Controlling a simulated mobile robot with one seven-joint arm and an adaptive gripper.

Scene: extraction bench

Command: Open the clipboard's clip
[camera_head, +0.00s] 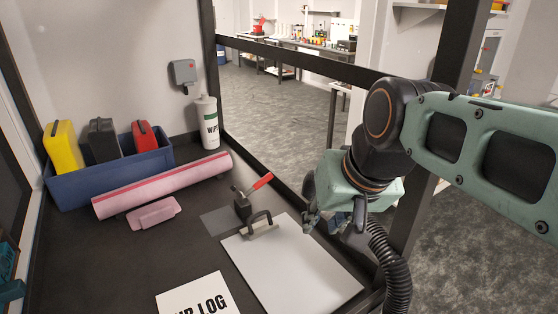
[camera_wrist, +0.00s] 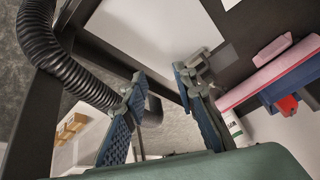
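The clipboard (camera_head: 300,268) lies flat on the dark bench in the head view, a white sheet or board covering most of it. At its far edge is a pale clip bar with a dark arched handle (camera_head: 262,220). Just behind it stands a clamp-like lever with a red grip (camera_head: 261,181), tilted up to the right. My gripper (camera_head: 309,206) is to the right of the clip and above the bench, touching nothing that I can see. In the wrist view its two fingers (camera_wrist: 160,85) are apart and empty. The white board (camera_wrist: 150,35) shows beyond them; the right finger partly hides the clip.
A blue bin (camera_head: 110,178) with yellow, dark and red cases stands at the back left. A pink roll (camera_head: 160,185), a pink flat piece (camera_head: 153,213), a wipes bottle (camera_head: 207,125) and a log sheet (camera_head: 200,298) lie or stand around. A dark frame post borders the bench's right side.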

